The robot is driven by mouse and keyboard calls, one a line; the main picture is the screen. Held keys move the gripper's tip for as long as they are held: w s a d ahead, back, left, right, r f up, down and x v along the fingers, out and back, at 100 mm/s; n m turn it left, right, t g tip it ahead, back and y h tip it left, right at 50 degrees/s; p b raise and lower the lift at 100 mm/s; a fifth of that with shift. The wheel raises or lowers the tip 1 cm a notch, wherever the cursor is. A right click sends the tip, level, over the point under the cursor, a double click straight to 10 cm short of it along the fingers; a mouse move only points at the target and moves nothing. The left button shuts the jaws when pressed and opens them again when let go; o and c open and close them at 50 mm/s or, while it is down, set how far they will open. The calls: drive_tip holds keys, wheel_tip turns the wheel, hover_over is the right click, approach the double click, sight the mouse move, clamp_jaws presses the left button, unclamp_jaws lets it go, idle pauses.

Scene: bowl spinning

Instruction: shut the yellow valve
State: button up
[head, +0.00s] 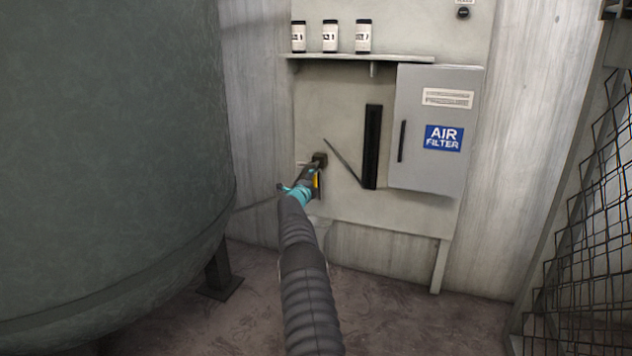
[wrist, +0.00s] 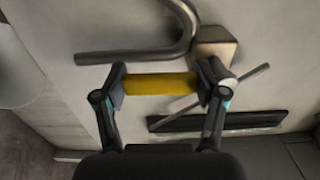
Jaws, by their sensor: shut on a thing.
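The yellow valve handle (wrist: 160,84) lies crosswise between my two fingers in the wrist view, and a pad touches each end of it. My gripper (wrist: 161,85) is shut on this handle. The handle's right end is near a metallic block (wrist: 214,46) on the panel. In the head view my gripper (head: 312,178) is at the lower left of the panel, with a small patch of yellow (head: 317,181) showing beside it. My arm and gripper hide most of the valve there.
The pale panel (head: 340,110) carries a grey air filter box (head: 435,128), a black vertical slot (head: 372,147) and a shelf (head: 360,57) with three jars. A bent pipe (wrist: 135,55) runs close to my fingers. A large tank (head: 110,150) stands left, wire mesh (head: 590,220) right.

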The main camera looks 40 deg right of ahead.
drive_tip(key=shift+w+a+f, duration=0.1)
drive_tip(key=shift+w+a, duration=0.2)
drive_tip(key=o, duration=1.7)
drive_tip(key=shift+w+a, duration=0.15)
drive_tip(key=shift+s+d, duration=0.3)
drive_tip(key=shift+d, duration=0.15)
drive_tip(key=shift+a, duration=0.15)
drive_tip(key=v, duration=1.1)
drive_tip(key=shift+s+a, duration=0.25)
drive_tip(key=shift+s, duration=0.05)
